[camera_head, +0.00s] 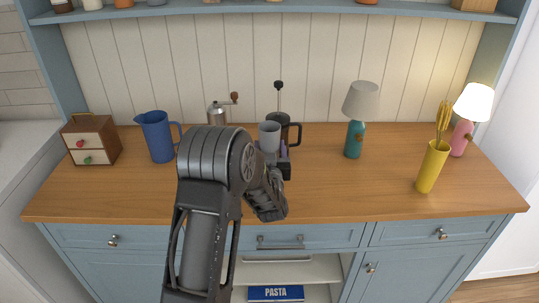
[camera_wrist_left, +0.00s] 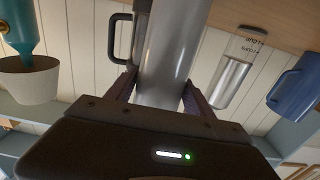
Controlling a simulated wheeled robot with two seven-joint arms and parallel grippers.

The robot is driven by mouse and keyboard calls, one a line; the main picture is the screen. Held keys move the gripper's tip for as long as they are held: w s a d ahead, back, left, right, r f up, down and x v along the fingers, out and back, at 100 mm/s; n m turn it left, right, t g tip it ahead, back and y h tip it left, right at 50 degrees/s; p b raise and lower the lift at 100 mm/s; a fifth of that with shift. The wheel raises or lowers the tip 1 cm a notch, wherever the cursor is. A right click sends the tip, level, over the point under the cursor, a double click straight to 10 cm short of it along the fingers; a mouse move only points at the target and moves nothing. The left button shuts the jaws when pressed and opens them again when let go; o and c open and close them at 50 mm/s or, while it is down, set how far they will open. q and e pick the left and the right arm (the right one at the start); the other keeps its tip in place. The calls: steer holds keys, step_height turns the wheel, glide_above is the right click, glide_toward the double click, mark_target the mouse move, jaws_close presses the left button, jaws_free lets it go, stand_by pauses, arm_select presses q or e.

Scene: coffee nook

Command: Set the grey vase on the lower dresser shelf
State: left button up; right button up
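The grey vase (camera_head: 269,136) is a plain cylinder at the middle of the dresser, in front of the French press. My left gripper (camera_head: 281,165) is at its lower part. In the left wrist view the vase (camera_wrist_left: 168,55) stands between the two fingers of my left gripper (camera_wrist_left: 160,95), which close on its sides. My arm hides the vase's base, so I cannot tell if it touches the counter. A dresser shelf (camera_head: 200,9) with jars runs along the top of the head view. My right gripper is not in view.
A blue jug (camera_head: 157,138) and small drawer box (camera_head: 92,140) are left; a teal lamp (camera_head: 355,139), yellow holder (camera_head: 431,168) and pink lamp (camera_head: 461,138) right. Below is an open compartment with a pasta box (camera_head: 276,293).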

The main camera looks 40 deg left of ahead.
arm_select(q)
steer(key=c, duration=1.2)
steer(key=shift+r, duration=0.1)
step_height(320, 180, up, 10)
steer(key=shift+f+b, duration=0.1)
steer(key=shift+b, duration=0.45)
